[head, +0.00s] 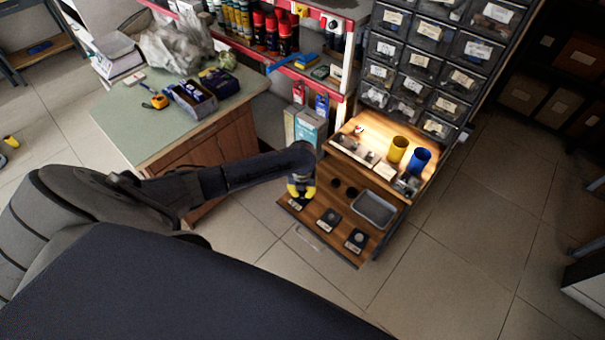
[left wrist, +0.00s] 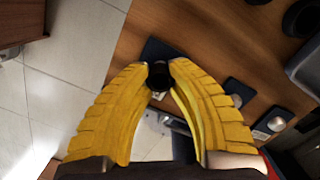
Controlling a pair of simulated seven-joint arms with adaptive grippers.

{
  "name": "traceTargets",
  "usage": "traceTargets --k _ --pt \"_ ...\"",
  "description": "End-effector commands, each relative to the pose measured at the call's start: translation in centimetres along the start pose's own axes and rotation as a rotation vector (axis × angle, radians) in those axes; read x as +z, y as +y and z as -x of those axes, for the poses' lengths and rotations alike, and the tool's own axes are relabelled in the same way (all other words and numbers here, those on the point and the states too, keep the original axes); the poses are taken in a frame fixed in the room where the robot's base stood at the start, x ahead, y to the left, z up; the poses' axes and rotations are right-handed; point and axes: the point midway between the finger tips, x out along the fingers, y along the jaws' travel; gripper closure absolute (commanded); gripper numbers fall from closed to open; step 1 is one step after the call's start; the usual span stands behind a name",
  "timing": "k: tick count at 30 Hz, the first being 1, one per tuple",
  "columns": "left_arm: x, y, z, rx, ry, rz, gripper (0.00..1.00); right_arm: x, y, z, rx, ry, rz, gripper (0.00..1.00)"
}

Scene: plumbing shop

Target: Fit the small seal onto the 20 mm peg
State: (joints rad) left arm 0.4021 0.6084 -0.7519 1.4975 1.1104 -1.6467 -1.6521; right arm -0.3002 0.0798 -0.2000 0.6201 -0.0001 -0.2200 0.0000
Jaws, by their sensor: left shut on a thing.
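My left gripper (head: 301,190), with yellow fingers, is over the front left of the open wooden drawer. In the left wrist view its fingertips (left wrist: 158,76) are shut on a small black ring-like piece, apparently the small seal (left wrist: 159,72). A dark peg base (left wrist: 155,50) lies just below and beyond the fingertips; its peg is hidden, and I cannot tell whether the seal touches it. Two more dark bases with round grey pegs stand in the drawer, a middle one (head: 328,218) and a right one (head: 356,239). Their labels are too small to read. My right gripper is not in view.
Two black rings (head: 336,182) (head: 351,192) lie behind the pegs. A grey tray (head: 375,209) is at the drawer's right. A shelf above holds a yellow cup (head: 397,149) and a blue cup (head: 419,160). A green-topped bench (head: 150,125) stands to the left.

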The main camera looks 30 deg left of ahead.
Motion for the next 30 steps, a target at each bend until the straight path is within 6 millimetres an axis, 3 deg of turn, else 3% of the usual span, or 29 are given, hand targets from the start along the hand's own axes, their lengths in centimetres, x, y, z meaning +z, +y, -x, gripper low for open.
traceTargets --k 30 --pt "0.2 0.0 1.5 0.000 0.000 0.000 0.91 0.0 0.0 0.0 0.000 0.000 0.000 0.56"
